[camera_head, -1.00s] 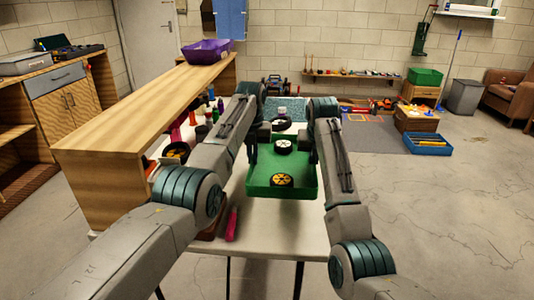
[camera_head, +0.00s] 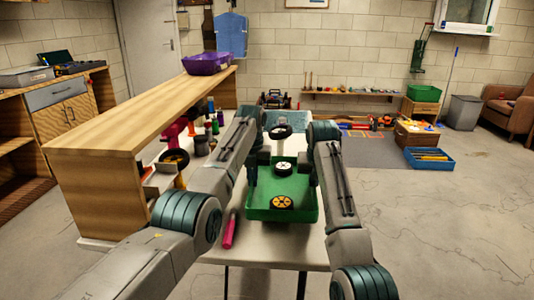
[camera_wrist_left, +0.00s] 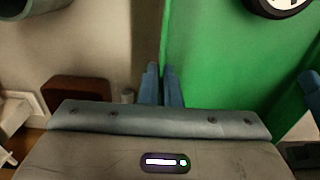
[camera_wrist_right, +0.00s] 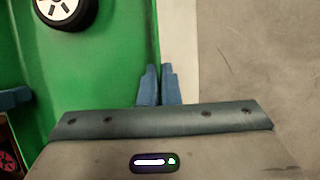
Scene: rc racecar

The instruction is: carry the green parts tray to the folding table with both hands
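The green parts tray (camera_head: 308,207) is in the middle of the head view, over the white folding table (camera_head: 270,247). It holds a yellow-hubbed wheel (camera_head: 282,202) and a white-hubbed wheel (camera_head: 283,165). My left gripper (camera_head: 252,175) is at the tray's left wall; in the left wrist view its fingers (camera_wrist_left: 162,85) are closed on the rim. My right gripper (camera_head: 313,172) is at the right wall; in the right wrist view its fingers (camera_wrist_right: 158,84) are closed on that rim. I cannot tell whether the tray touches the tabletop.
A pink-handled tool (camera_head: 230,231) lies left of the tray. Another wheel (camera_head: 282,131) is beyond it. Bottles (camera_head: 212,120) stand to the left, beside a long wooden counter (camera_head: 130,125) with a purple bin (camera_head: 207,64). Open floor (camera_head: 440,220) lies to the right.

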